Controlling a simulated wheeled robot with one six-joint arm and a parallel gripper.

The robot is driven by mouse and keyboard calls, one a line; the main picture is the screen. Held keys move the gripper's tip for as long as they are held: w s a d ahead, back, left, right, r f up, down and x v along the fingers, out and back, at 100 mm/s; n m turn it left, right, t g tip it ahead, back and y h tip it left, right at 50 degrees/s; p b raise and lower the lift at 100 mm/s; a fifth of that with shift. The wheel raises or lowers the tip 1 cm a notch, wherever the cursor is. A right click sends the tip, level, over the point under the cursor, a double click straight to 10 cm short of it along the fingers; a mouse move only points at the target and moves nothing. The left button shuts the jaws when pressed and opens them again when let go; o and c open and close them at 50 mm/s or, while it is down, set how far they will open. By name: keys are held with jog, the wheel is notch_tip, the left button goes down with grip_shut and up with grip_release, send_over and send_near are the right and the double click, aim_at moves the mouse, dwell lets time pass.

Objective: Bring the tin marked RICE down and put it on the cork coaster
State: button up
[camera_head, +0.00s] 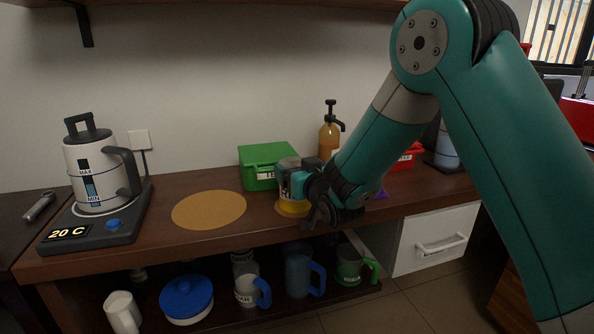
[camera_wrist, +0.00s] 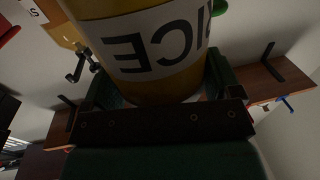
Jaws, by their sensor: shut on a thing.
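The RICE tin is yellow with a white label; its lettering shows upside down in the wrist view (camera_wrist: 160,45), between the fingers of my gripper (camera_wrist: 160,100). In the head view the tin's yellow lower part (camera_head: 293,208) shows below my gripper (camera_head: 294,178), which is shut on it. The tin looks upright. A small tan patch, perhaps the cork coaster (camera_head: 279,208), shows at the left of the tin's base; the tin covers most of it. I cannot tell whether the two touch. A larger round cork-coloured mat (camera_head: 209,210) lies bare to the left.
A green box (camera_head: 262,160) and an amber pump bottle (camera_head: 329,138) stand behind. A kettle (camera_head: 95,170) on its base is at the left. A red container (camera_head: 408,157) is at the right. Several mugs and a blue-lidded pot (camera_head: 187,298) sit on the lower shelf.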

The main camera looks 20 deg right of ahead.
jog(key=o, duration=0.9)
jog(key=shift+c, duration=0.2)
jog(key=s+a+f+n+g+b, duration=0.1)
jog(key=s+g, duration=0.8)
jog(key=s, duration=1)
jog(key=s+a+f+n+g+y+b, duration=0.1)
jog(key=s+g, duration=0.7)
jog(key=s, duration=1.2)
jog(key=a+f+n+b, duration=0.1)
jog(key=a+n+b, duration=0.1)
jog(key=n+b, duration=0.1)
jog(key=shift+a+f+g, duration=0.15)
jog(key=shift+a+g, duration=0.25)
jog(key=shift+s, duration=0.1)
